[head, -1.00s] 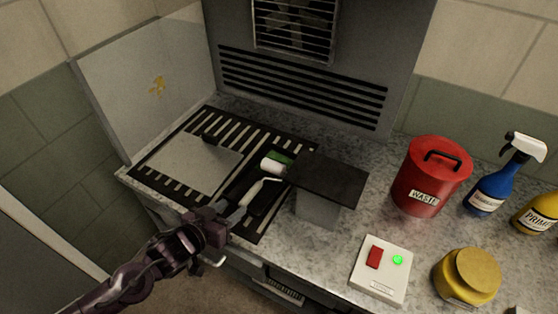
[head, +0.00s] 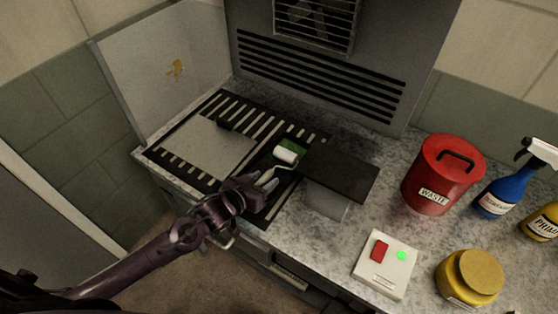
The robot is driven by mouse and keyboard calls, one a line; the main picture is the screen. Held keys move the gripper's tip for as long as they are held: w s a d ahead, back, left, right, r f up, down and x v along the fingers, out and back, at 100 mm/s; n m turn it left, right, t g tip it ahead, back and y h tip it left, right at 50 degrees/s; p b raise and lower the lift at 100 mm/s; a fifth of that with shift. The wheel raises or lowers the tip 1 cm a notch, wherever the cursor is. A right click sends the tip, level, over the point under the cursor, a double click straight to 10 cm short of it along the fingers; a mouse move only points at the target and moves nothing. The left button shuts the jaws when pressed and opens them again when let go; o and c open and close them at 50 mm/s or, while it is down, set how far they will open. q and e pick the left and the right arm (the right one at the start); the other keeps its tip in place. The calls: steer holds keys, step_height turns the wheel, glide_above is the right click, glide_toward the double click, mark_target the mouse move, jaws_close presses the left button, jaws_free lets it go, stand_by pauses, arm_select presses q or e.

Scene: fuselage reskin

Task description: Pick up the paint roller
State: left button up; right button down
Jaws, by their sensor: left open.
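The paint roller has a white roller head (head: 286,155) and a thin bent frame. It lies at a black tray with a green patch (head: 296,146), left of a dark flat plate. Its light handle end points toward the front left, and is partly hidden by my left gripper (head: 262,183). My left gripper is open, with its fingers at the handle. I cannot tell whether they touch it or lie around it. My right gripper is not in view.
The dark plate (head: 340,176) on a grey block stands close right of the roller. A slotted black panel with a grey sheet (head: 205,147) lies left. A red waste bin (head: 442,175), a button box (head: 385,264) and a yellow jar (head: 470,278) stand right.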

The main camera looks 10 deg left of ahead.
arm_select(q)
jaws_close()
stand_by(0.3)
